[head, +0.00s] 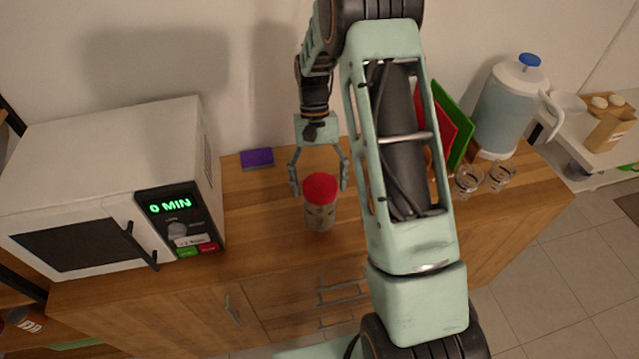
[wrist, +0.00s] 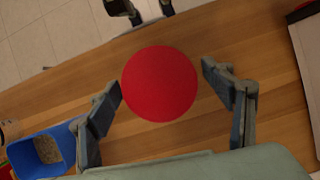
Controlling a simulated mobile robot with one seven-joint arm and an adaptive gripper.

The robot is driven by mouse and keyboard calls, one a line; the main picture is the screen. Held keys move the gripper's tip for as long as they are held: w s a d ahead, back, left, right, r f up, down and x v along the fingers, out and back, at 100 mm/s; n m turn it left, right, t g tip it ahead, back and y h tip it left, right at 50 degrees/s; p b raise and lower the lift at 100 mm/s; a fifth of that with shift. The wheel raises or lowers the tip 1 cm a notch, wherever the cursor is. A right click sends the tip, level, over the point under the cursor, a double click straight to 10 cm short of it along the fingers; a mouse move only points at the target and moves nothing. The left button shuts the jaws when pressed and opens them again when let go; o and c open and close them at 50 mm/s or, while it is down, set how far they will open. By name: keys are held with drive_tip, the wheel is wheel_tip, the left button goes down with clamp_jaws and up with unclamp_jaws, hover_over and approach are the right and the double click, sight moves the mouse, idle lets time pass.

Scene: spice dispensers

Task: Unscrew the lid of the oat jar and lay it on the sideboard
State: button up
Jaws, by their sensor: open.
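The oat jar (head: 320,215) stands upright on the wooden sideboard (head: 262,215), with its red lid (head: 320,187) on top. In the wrist view the round red lid (wrist: 160,83) lies between the two fingers and hides the jar body below it. My gripper (head: 318,188) is open and points down over the jar, one finger on each side of the lid. In the wrist view (wrist: 162,88) a gap shows between each finger and the lid. The fingers do not appear to touch it.
A white microwave (head: 105,175) stands to the left. A purple-blue box (head: 257,158) lies behind the jar by the wall. Red and green boards (head: 455,125), glasses (head: 468,181) and a pitcher (head: 508,105) stand to the right. Bare wood lies between microwave and jar.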

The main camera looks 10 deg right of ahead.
drive_tip(key=m+y, duration=0.1)
drive_tip(key=m, duration=0.2)
drive_tip(key=m+y, duration=0.1)
drive_tip(key=m, duration=0.2)
drive_tip(key=shift+d+t, duration=0.2)
drive_tip(key=shift+t, duration=0.2)
drive_tip(key=m+t+y, duration=0.1)
drive_tip(key=m, duration=0.2)
drive_tip(key=m+t+b, duration=0.1)
drive_tip(key=m, duration=0.2)
drive_tip(key=shift+y, duration=0.4)
drive_tip(key=m+t, duration=0.2)
drive_tip(key=m, duration=0.4)
drive_tip(key=m+t, duration=0.1)
drive_tip(key=m, duration=0.3)
drive_tip(key=shift+s+a+m+t, duration=0.1)
drive_tip(key=shift+s+m+t, duration=0.05)
drive_tip(key=shift+m+t, duration=0.2)
drive_tip(key=m+t+h, duration=0.1)
drive_tip(key=m, duration=0.2)
drive_tip(key=shift+c, duration=0.5)
